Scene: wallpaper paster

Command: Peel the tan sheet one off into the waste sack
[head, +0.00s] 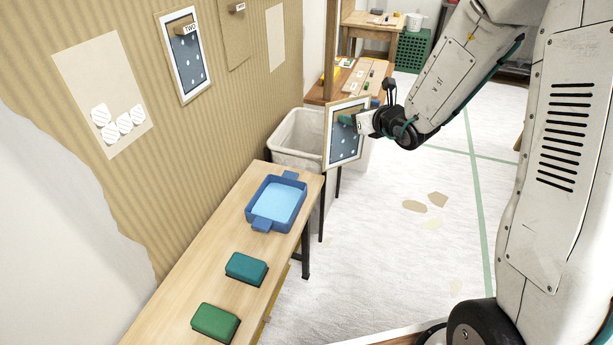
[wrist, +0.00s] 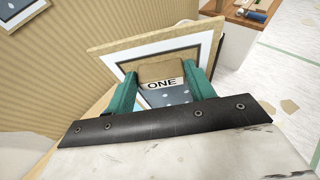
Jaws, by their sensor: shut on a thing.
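My gripper (head: 352,119) is shut on the tan tab labelled ONE of a sheet (head: 345,151) with a tan edge, white border and blue dotted middle. In the wrist view, the teal fingers (wrist: 163,88) sit on both sides of the tan tab (wrist: 160,70), with the sheet (wrist: 207,50) behind it. The sheet hangs upright, off the wall. A whitish open-topped container (head: 292,141), apparently the waste sack, stands behind and left of the sheet in the head view. The sheet covers part of it, and I cannot tell whether they touch.
A bench (head: 182,273) along the wall holds a blue tray (head: 286,175), a teal block (head: 246,267) and a green block (head: 215,320). A sheet labelled TWO (head: 188,72) is on the ribbed wall. Another table (head: 385,75) stands behind. Floor at right is mostly clear.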

